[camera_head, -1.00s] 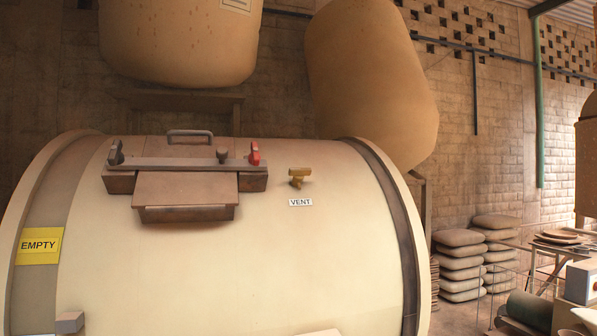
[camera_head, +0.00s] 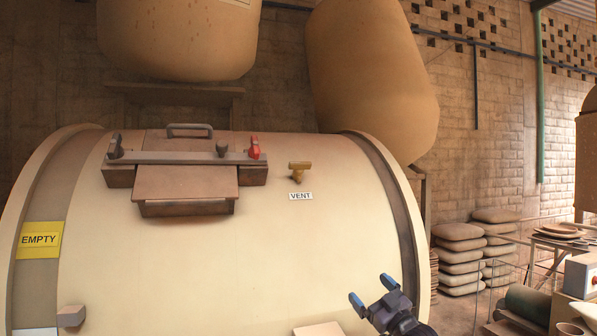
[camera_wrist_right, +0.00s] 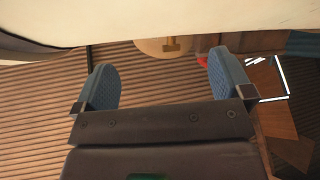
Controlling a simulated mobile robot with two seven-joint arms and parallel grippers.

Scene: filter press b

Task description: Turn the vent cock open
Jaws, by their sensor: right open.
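The vent cock (camera_head: 299,171) is a small brass T-shaped fitting on top of the cream drum (camera_head: 270,245). A white VENT label (camera_head: 301,196) sits just in front of it. My right gripper (camera_head: 371,292) is at the lower right in the head view, low by the drum's right part and well apart from the cock. Its blue fingers are spread and empty; they also show in the right wrist view (camera_wrist_right: 165,85), with the drum's pale side above them. The left gripper is not in view.
A hatch with a handle (camera_head: 190,128), a red lever (camera_head: 254,147) and a dark knob stands left of the cock. A yellow EMPTY sign (camera_head: 40,240) is at far left. Stacked sacks (camera_head: 460,260) and a railing are at right. The drum top around the cock is clear.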

